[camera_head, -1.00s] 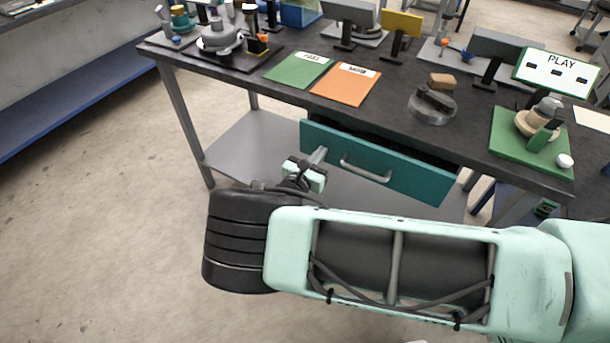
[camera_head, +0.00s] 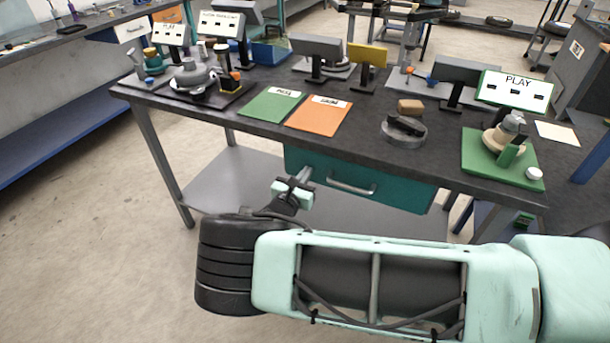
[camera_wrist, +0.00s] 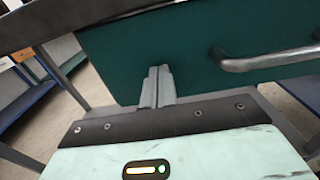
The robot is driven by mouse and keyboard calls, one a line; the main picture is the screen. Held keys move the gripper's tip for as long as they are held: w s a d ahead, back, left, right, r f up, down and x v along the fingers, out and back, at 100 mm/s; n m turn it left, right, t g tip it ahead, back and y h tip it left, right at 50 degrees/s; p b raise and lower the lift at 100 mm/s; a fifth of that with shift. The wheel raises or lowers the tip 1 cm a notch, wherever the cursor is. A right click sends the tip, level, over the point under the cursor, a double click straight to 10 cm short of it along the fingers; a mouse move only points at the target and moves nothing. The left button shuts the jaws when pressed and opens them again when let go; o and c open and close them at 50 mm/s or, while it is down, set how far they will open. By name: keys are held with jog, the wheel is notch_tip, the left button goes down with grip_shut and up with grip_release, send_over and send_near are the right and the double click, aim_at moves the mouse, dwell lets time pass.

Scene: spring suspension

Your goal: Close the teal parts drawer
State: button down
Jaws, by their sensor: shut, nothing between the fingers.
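The teal drawer (camera_head: 318,168) sits under the dark bench top, its front panel close beneath the top's front edge. No open interior shows above the panel, but I cannot tell whether it is fully flush. Its metal bar handle (camera_head: 352,189) is on the middle of the panel. My gripper (camera_head: 306,173) is shut and empty, with its fingertips at the left part of the panel, left of the handle. In the wrist view the closed fingers (camera_wrist: 158,73) point at the teal panel (camera_wrist: 120,60) and seem to touch it; the handle (camera_wrist: 262,63) is to their right.
The bench top (camera_head: 240,92) overhangs the drawer and carries green and orange sheets, a round metal piece (camera_head: 404,130) and several small stands. A grey lower shelf (camera_head: 232,178) lies below. The floor (camera_head: 90,240) left of my arm is clear.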

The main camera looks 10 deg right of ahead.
jog(key=b+v, duration=0.3)
jog(key=v, duration=1.4)
jog(key=shift+s, duration=0.2)
jog(key=shift+a, duration=0.1)
